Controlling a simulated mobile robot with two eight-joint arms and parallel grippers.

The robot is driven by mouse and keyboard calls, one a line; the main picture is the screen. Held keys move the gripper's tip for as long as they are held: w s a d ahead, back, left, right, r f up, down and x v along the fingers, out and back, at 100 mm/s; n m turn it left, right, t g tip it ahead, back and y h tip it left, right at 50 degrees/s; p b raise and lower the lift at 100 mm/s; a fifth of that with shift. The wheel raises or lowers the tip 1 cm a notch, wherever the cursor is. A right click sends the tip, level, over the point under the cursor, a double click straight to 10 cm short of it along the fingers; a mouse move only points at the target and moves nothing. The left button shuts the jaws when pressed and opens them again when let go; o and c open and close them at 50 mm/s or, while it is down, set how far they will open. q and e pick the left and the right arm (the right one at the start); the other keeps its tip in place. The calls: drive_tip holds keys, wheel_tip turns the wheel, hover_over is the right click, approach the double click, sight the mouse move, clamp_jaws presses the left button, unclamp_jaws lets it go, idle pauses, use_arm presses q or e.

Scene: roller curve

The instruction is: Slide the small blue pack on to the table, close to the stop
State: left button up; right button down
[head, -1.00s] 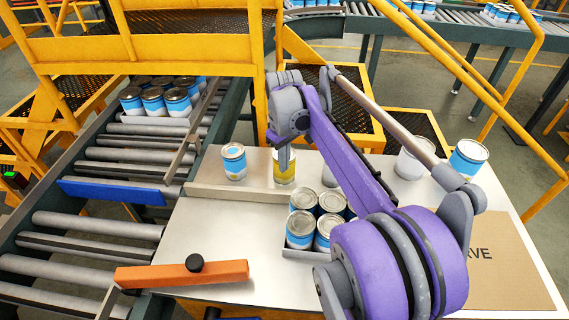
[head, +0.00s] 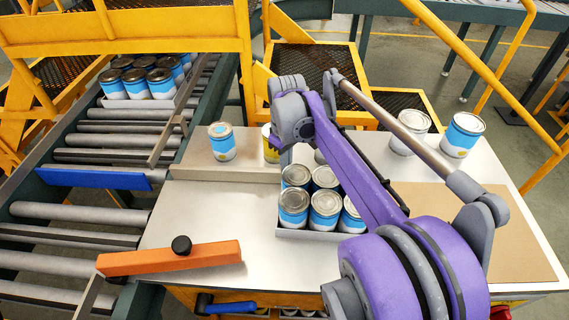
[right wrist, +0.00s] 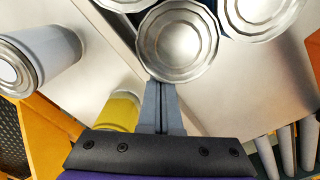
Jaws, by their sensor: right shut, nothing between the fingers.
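A pack of several blue-and-white cans (head: 325,203) sits in a shallow grey tray (head: 305,235) on the steel table; my right arm covers part of it. Its can lids (right wrist: 180,42) show at the top of the right wrist view. My right gripper (head: 287,160) points down at the pack's far left side. It is shut and empty, its tips (right wrist: 162,85) right by a can lid; whether they touch is unclear. An orange bar with a black knob (head: 170,258) lies at the table's near left. Another blue can pack (head: 140,82) stands on the rollers at upper left.
A single blue can (head: 222,142), a yellow can (head: 269,145), a plain white can (head: 409,132) and another blue can (head: 462,135) stand on the table. A blue bar (head: 95,178) crosses the rollers. Brown cardboard (head: 480,245) lies at right. Bare steel lies between pack and orange bar.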

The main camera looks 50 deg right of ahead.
drive_tip(key=shift+s+a, duration=0.1)
drive_tip(key=shift+s, duration=0.7)
wheel_tip(320, 180, up, 11)
drive_tip(key=shift+w+f+p, duration=0.1)
drive_tip(key=shift+w+p, duration=0.05)
drive_tip(key=shift+p, duration=0.35)
